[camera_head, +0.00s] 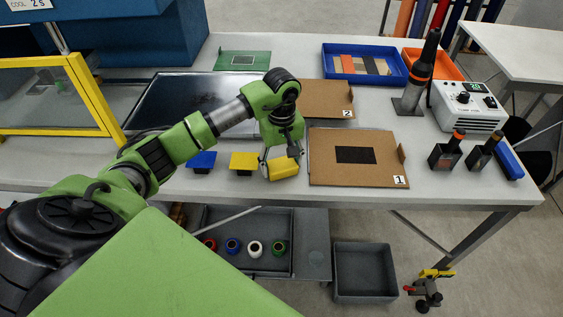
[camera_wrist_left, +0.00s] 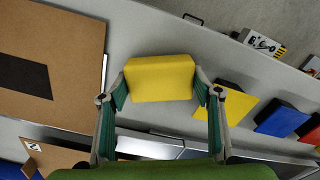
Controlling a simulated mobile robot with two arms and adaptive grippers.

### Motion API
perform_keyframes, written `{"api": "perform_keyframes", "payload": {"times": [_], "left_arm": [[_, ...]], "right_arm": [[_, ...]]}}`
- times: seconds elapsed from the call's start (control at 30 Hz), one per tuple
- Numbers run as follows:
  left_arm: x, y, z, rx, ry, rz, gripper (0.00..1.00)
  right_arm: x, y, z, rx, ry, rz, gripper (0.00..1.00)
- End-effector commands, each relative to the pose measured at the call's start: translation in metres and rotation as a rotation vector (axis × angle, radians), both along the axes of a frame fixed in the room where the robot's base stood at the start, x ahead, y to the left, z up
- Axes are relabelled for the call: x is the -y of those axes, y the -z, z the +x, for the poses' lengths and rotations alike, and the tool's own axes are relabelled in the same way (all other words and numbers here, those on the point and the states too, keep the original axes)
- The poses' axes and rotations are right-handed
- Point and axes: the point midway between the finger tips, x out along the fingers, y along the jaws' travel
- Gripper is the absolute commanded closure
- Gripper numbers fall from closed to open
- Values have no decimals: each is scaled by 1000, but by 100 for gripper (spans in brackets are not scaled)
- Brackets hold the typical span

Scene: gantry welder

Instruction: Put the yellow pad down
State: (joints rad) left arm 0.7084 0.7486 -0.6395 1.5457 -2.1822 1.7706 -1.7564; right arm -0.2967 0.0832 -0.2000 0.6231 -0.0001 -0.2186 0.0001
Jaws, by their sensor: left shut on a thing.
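The yellow pad (camera_head: 283,168) is held between the fingers of my left gripper (camera_head: 281,158), over the front part of the white table. In the left wrist view the yellow pad (camera_wrist_left: 160,78) fills the space between the two green-lined fingertips (camera_wrist_left: 160,90). A second yellow piece (camera_head: 243,162) lies on the table just left of the gripper; it also shows in the left wrist view (camera_wrist_left: 233,105). I cannot tell whether the held pad touches the table. My right gripper is not in view.
Board 1 (camera_head: 330,172), brown with a black rectangle, lies right of the gripper. Board 2 (camera_head: 315,98) lies behind. A blue piece (camera_head: 202,160) is to the left. Bare table shows along the front edge.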

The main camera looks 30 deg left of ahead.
Motion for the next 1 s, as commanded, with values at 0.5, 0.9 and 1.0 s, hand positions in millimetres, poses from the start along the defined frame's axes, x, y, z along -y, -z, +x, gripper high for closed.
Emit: {"api": "perform_keyframes", "payload": {"times": [0.5,0.9,1.0], "left_arm": [[0,-1,0,0,0,0,35],[0,-70,2,8,0,1,35],[0,-90,1,7,0,1,35]], "right_arm": [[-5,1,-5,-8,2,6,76],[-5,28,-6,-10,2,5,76],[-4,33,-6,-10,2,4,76]]}}
